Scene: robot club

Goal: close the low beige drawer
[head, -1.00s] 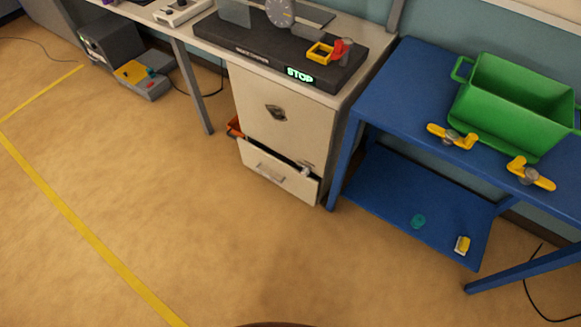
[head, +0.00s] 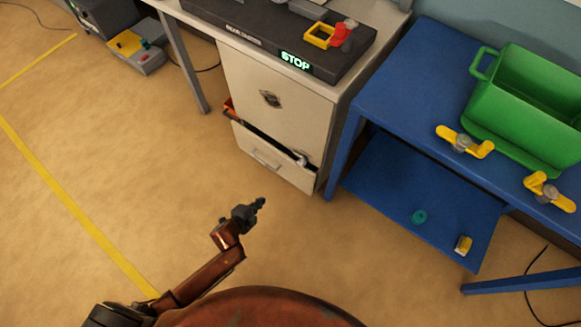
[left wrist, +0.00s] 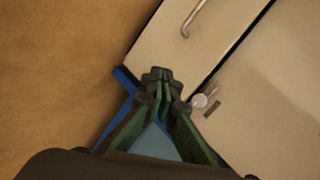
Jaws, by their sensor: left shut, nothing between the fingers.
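The low beige drawer (head: 268,158) is the bottom drawer of the beige cabinet under the desk. It stands partly open, with a dark gap above its front and some contents showing inside. It has a metal bar handle (head: 266,159), which also shows in the left wrist view (left wrist: 193,18). My left gripper (head: 260,203) is shut and empty, in front of and below the drawer, apart from it in the head view. In the left wrist view its fingers (left wrist: 157,75) are together, pointing toward the drawer front. My right gripper is not in view.
A blue table (head: 395,85) with a lower shelf (head: 400,190) stands right of the cabinet, holding a green bin (head: 520,110) and yellow clamps. A desk leg (head: 185,65) stands to the left. The floor before the drawer is clear.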

